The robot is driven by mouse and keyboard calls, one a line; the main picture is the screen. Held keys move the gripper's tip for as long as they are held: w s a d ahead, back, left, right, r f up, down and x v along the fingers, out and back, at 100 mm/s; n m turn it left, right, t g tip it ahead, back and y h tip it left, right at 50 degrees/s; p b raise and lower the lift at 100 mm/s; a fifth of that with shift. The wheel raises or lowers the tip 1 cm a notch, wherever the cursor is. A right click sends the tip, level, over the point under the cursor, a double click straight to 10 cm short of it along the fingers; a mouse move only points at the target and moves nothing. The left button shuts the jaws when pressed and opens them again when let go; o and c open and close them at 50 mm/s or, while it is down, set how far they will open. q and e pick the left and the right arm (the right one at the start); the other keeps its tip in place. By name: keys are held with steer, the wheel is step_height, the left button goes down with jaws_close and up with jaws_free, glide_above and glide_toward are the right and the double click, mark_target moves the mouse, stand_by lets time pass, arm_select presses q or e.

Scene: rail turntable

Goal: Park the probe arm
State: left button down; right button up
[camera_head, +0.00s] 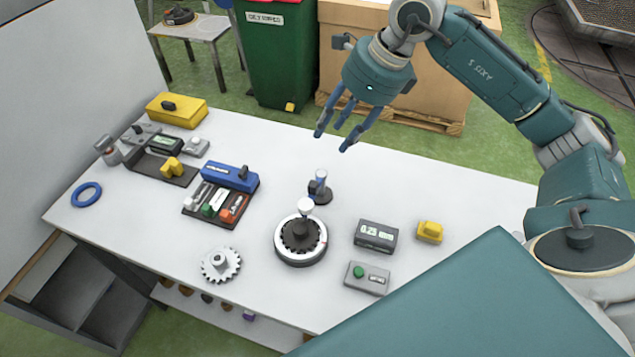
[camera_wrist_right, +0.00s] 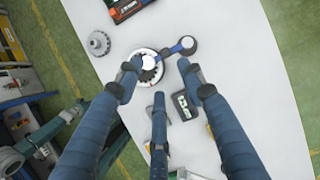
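The probe arm's post (camera_head: 319,188), with a blue-grey top and a round dark base, stands upright on the white table just behind the turntable (camera_head: 287,253). In the right wrist view a short blue arm (camera_wrist_right: 177,49) reaches from the post (camera_wrist_right: 187,44) toward the turntable (camera_wrist_right: 143,78); whether it touches anything is unclear. The turntable has a pale ring, dark hub and white knob (camera_head: 305,206). My right gripper (camera_head: 344,134) is open and empty, above and behind the post, fingers pointing down. My left gripper is not in view.
A grey display box (camera_head: 376,236), a green-button box (camera_head: 367,278) and a yellow block (camera_head: 429,232) sit right of the turntable. A gear (camera_head: 221,264), a blue case (camera_head: 230,177) and a blue ring (camera_head: 86,194) lie left. A carton (camera_head: 440,90) stands behind the table.

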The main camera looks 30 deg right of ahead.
steer(key=f, duration=0.1)
steer(key=b, duration=0.7)
glide_toward(316, 184)
steer(key=p+x, duration=0.2)
steer(key=x, duration=0.6)
steer(key=shift+r+p, duration=0.1)
steer(key=shift+p, duration=0.2)
steer(key=shift+w+a+f, duration=0.15)
steer(key=shift+f, duration=0.4)
steer(key=shift+r, duration=0.1)
jaws_close()
